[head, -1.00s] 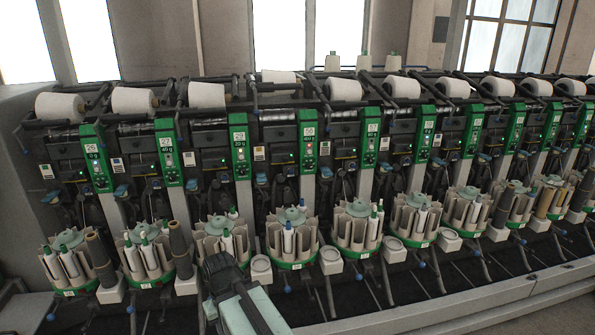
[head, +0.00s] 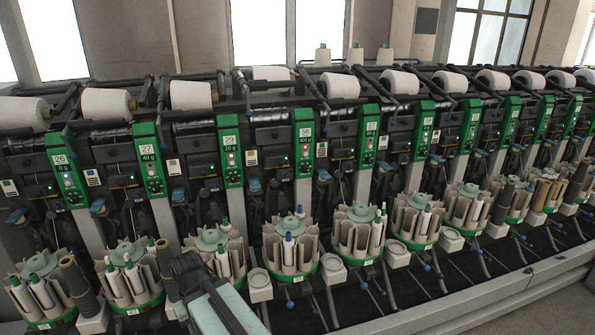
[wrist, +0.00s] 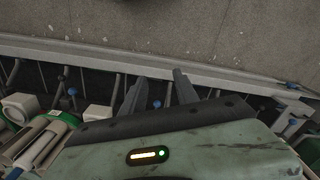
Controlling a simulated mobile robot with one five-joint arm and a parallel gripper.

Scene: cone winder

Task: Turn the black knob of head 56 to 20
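The green panel of head 56 (head: 304,143) stands upright near the middle of the head view, with its number label at the top and a small display below it. The black knob (head: 304,168) is a tiny dark spot low on this panel; its setting is too small to read. My gripper (head: 186,268) is in the lower left of the head view, below and left of the panel and well apart from it. In the wrist view, its two dark fingers (wrist: 159,79) are spread with nothing between them. The panel is not in the wrist view.
Green panels of neighbouring heads, such as 29 (head: 229,150) and 57 (head: 369,135), stand on both sides. Bobbin magazines (head: 291,247) stick out below the panels. White cones (head: 339,86) sit above. A pale rail (head: 480,300) runs along the front, with floor beyond it.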

